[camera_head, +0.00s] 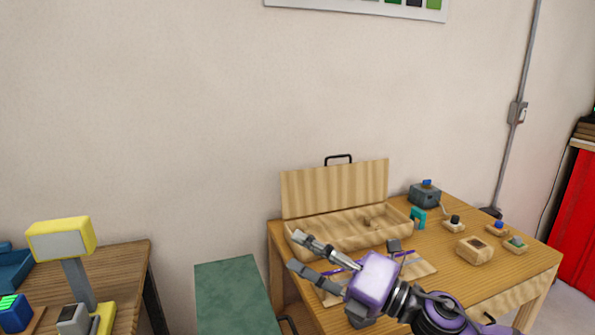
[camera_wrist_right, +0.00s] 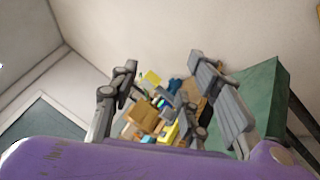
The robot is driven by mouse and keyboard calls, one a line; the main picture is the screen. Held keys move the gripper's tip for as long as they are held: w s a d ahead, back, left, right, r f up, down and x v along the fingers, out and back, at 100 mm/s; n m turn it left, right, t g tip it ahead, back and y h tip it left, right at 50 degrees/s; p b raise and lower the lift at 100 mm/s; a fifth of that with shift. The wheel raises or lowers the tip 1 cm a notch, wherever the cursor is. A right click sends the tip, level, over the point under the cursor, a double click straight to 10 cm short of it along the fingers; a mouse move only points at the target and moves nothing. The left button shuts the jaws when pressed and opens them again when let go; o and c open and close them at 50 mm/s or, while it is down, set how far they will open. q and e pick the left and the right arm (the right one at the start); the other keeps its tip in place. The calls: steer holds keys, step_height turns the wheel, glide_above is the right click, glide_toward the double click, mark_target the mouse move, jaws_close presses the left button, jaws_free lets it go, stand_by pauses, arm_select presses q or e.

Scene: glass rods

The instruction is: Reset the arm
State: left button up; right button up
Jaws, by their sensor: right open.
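My right arm comes in from the lower right in the head view, with a purple wrist. Its gripper (camera_head: 306,257) is open, its two grey fingers spread and pointing left, above the front left part of the wooden table (camera_head: 510,262). Nothing shows between the fingers. In the right wrist view the same gripper (camera_wrist_right: 168,85) shows its fingers wide apart with no object held between them. My left gripper is in neither view.
An open wooden case (camera_head: 335,190) stands behind my right gripper. A green panel (camera_head: 232,295) stands left of the table. A yellow-headed device (camera_head: 60,240) is on the left table.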

steer(key=s+d+f+m+t+h+p, duration=0.2)
steer(key=d+f+m+t+h, duration=0.55)
steer(key=f+m, duration=0.85)
steer(key=s+d+f+m+g+h+p, duration=0.1)
steer(key=s+d+f+m+g+h, duration=0.1)
steer(key=s+d+f+m+h, duration=0.25)
steer(key=s+d+f+m+g+h+p, duration=0.1)
steer(key=s+d+f+m+g+h, duration=0.15)
steer(key=s+f+m, duration=0.45)
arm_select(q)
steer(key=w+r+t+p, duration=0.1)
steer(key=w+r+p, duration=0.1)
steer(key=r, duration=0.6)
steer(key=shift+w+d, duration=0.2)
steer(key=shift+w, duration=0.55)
arm_select(e)
steer(key=s+d+f+m+g, duration=0.1)
steer(key=s+f, duration=0.3)
steer(key=s, duration=0.4)
steer(key=s+d+f+m+g+h, duration=0.1)
steer(key=s+f+m+g, duration=0.1)
steer(key=s+f, duration=0.3)
steer(key=s+d+f+m+g+h, duration=0.1)
steer(key=s+f+m, duration=0.3)
steer(key=s, duration=0.8)
steer(key=shift+f+g, duration=0.15)
steer(key=shift+g, duration=0.25)
